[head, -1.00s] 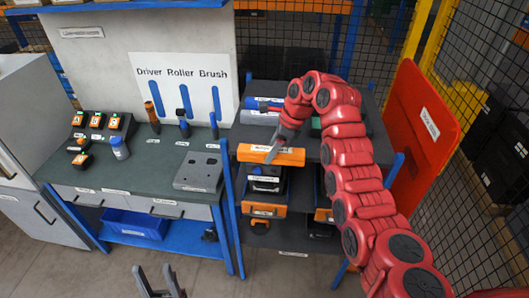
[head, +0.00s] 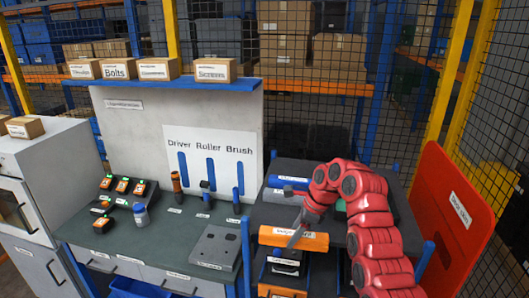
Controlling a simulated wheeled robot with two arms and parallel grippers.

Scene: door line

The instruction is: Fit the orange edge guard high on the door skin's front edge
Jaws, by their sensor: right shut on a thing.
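The orange edge guard (head: 316,243) is a short orange bar with a white label, at the front edge of the dark rack's top shelf. My right gripper (head: 295,239) reaches down to it from behind and is shut on it; whether the guard touches the shelf is unclear. The door skin (head: 440,205) is a large red panel with a white label, standing tilted at the right, apart from the guard. My red right arm stands between them. My left gripper is out of view.
A dark rack (head: 266,215) holds a blue roll (head: 288,182) on top and dark and orange items below. Left of it, a workbench (head: 150,240) carries a grey plate (head: 215,247), a bottle (head: 141,215) and orange-topped devices. Mesh fencing (head: 400,120) closes the back.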

